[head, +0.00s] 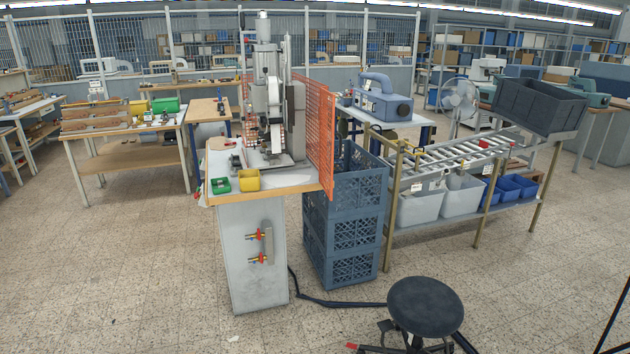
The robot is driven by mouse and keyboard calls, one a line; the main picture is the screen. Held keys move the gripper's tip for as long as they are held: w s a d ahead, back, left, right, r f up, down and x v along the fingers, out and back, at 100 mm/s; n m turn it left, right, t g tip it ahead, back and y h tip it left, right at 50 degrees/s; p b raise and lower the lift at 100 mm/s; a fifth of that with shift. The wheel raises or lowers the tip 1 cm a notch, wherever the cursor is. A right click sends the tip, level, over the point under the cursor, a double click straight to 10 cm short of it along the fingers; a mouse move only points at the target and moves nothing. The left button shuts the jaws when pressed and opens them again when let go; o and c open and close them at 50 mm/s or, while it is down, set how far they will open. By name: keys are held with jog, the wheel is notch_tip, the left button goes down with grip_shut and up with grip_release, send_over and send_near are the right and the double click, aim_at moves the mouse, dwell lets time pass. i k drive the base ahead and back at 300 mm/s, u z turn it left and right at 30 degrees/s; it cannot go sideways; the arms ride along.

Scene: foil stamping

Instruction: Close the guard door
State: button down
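The stamping press (268,105) stands upright on a wooden-topped bench (285,190) with a grey cabinet base, near the middle of the head view. An orange mesh panel (321,135), which looks like the guard door, stands along the right side of the press, its lower near corner at the bench edge. The front of the press is uncovered. More orange mesh shows behind the press on the left. Hinges and handle are too small to make out. My gripper is not in view.
Stacked blue crates (343,215) stand right of the bench, beside a roller conveyor (460,155) with bins below. A black stool (425,307) and a dark cable (345,302) are on the floor at front right. Floor at front left is clear. Small green (221,185) and yellow (246,180) bins sit on the bench.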

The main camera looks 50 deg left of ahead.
aim_at(322, 89)
jog(key=u, duration=2.35)
jog(key=i, duration=3.55)
jog(key=z, duration=2.8)
